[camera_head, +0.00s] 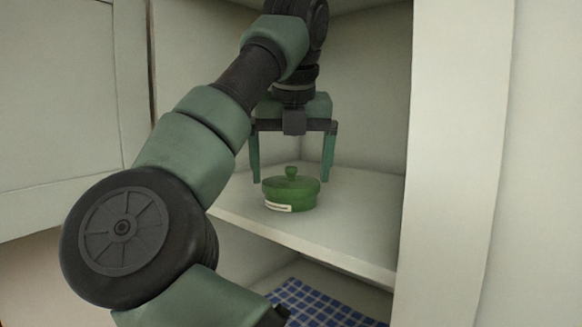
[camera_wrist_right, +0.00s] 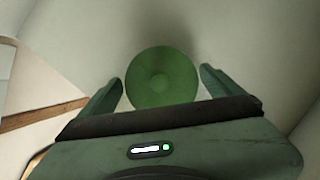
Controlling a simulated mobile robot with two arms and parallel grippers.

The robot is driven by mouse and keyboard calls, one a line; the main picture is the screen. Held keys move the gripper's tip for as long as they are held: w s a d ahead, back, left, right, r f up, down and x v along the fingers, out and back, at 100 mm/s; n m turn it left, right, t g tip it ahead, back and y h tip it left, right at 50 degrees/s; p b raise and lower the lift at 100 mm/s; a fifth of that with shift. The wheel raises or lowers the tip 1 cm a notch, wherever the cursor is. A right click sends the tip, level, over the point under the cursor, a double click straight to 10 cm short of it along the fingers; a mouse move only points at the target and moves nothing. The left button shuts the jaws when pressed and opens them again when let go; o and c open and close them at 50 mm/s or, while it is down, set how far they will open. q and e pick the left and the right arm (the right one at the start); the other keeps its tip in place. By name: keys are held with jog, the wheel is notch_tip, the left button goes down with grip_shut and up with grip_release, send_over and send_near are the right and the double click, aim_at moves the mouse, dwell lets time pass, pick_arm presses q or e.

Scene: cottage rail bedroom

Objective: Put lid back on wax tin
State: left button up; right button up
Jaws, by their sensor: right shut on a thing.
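The green wax tin (camera_head: 291,201) stands upright on the cupboard shelf, a pale label low on its front. Its round green lid (camera_head: 290,182), with a small knob on top, sits over the tin with no clear gap between them. In the right wrist view the lid (camera_wrist_right: 161,78) shows from above as a disc and hides the tin. My right gripper (camera_head: 291,180) points down with one finger on each side of the lid, its tips at about lid height, shut on the lid. It also shows in the wrist view (camera_wrist_right: 161,82). My left gripper is not in view.
The white shelf (camera_head: 365,215) has free room right of the tin. Cupboard side walls and the right frame post (camera_head: 455,160) enclose it. A blue checked cloth (camera_head: 315,302) lies on the level below. A cupboard door (camera_head: 65,110) is at the left.

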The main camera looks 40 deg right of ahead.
jog(key=shift+f+b, duration=0.3)
jog(key=shift+f, duration=0.15)
dwell(1.1)
jog(key=o, duration=1)
jog(key=shift+c, duration=0.2)
jog(key=shift+r, duration=0.15)
